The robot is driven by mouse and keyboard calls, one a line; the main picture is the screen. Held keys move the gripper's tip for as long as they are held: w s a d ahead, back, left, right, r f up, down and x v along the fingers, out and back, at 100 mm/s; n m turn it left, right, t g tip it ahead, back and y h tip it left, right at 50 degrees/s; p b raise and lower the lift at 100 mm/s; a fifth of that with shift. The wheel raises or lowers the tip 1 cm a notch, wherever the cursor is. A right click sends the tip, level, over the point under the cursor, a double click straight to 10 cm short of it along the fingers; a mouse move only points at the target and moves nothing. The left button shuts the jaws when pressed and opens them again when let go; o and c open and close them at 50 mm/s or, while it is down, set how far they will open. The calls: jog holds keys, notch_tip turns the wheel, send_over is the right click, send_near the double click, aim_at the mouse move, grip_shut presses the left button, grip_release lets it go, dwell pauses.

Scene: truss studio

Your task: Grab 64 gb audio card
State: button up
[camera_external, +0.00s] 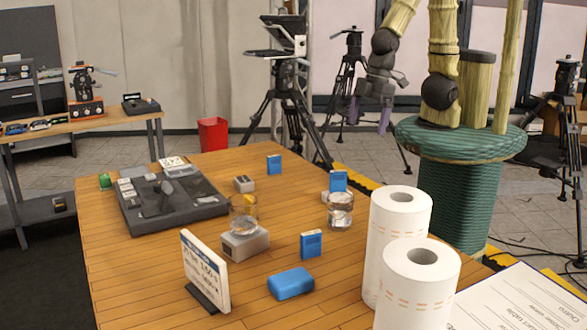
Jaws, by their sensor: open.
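Small upright blue card-like packs stand on the wooden table: one at the back (274,164), one at the right behind a glass (338,181), and one nearer the front (311,243). Their print is too small to read, so I cannot tell which is the 64 gb audio card. My gripper (370,114), with purple fingers, is open and empty. It hangs in the air beyond the table's back right, apart from all the packs.
A water glass (341,212) stands before the right pack. Another glass (243,214) sits on a grey box (245,244). Paper rolls (401,225), a sign (206,268), a blue case (290,284) and a dark console (168,203) are also on the table (120,275).

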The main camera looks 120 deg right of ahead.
jog(key=shift+w, duration=0.2)
jog(key=shift+s, duration=0.1)
jog(key=shift+s, duration=0.15)
jog(key=shift+c, duration=0.7)
jog(key=c, duration=0.4)
jog(key=shift+c, duration=0.5)
